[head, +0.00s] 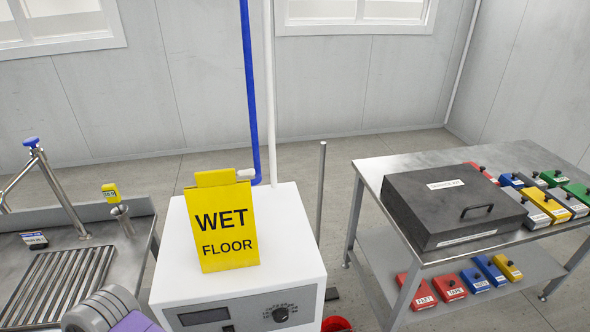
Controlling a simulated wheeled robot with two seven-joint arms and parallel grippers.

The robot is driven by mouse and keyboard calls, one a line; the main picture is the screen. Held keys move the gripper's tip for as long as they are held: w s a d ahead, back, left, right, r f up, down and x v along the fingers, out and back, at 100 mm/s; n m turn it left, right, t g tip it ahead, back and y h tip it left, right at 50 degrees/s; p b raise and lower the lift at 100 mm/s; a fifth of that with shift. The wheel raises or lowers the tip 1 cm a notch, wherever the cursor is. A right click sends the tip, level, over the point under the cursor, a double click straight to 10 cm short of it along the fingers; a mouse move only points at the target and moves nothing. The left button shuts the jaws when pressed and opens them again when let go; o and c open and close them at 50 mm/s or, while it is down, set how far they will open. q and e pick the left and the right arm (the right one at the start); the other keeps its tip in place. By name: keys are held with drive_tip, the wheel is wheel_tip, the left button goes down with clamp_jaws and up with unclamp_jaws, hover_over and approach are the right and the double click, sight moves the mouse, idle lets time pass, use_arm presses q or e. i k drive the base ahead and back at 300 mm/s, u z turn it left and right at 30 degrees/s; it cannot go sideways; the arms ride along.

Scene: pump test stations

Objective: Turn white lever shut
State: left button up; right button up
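A small white piece (246,173) sticks out beside the top of a yellow WET FLOOR sign (226,232), close to the lower bend of the blue pipe (249,80). It may be the white lever, but the sign hides most of this spot, so I cannot tell its angle. A white pipe (269,90) runs down beside the blue one, behind the white machine. The sign stands on top of the white machine (292,215). A grey ribbed and purple part of my arm shows at the bottom left. Neither gripper can be made out.
A steel sink bench (138,205) with a tap (45,175) and a yellow-tagged fitting (111,192) stands left. A steel table (385,163) at right holds a black case (452,205) and several coloured boxes, with more below. A red object (336,324) lies at the bottom.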

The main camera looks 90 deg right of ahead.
sight(243, 172)
drive_tip(key=k, duration=0.4)
drive_tip(key=z, duration=0.75)
